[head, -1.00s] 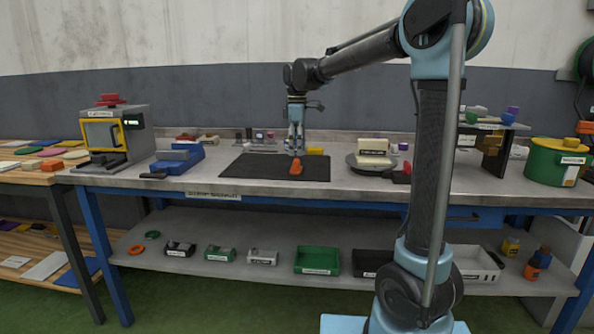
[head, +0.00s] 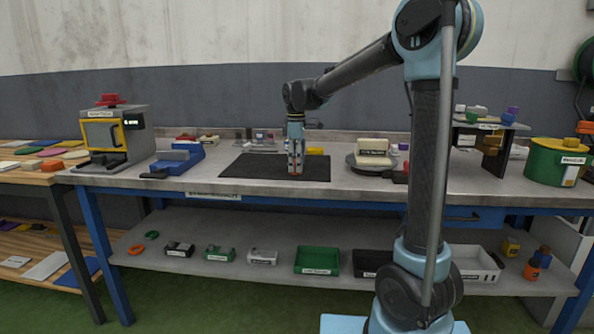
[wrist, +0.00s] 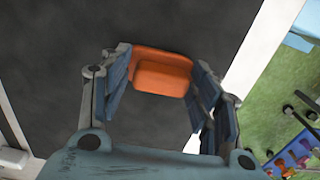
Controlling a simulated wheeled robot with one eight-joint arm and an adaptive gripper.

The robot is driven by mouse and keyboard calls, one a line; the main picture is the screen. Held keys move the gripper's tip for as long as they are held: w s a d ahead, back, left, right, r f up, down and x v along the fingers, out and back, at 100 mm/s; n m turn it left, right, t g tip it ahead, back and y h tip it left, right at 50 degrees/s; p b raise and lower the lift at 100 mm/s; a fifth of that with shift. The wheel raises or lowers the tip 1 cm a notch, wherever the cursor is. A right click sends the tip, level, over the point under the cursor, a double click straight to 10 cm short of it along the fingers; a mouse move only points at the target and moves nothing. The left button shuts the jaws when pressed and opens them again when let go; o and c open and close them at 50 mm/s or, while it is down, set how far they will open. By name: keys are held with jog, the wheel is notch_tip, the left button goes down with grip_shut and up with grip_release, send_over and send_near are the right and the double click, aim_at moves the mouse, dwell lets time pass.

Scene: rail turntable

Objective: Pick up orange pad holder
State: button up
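The orange pad holder (wrist: 162,74) is a small block with a raised part, lying on the dark mat (wrist: 215,25). In the head view only a little of the orange pad holder (head: 296,174) shows under the fingertips. My gripper (head: 295,165) points straight down over it. In the wrist view my gripper (wrist: 162,85) has its blue-padded fingers apart, one on each side of the holder. The fingers are very close to its sides; I cannot tell whether they touch it. The holder looks still on the mat.
The workbench (head: 380,190) also bears a blue device (head: 180,160) left of the mat and a turntable (head: 371,162) with a cream block to the right. The mat's left part is clear.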

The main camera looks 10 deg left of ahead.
jog(key=c, duration=0.5)
notch_tip(320, 180, up, 10)
jog(key=shift+r, duration=0.1)
dwell(0.4)
jog(key=shift+o, duration=0.5)
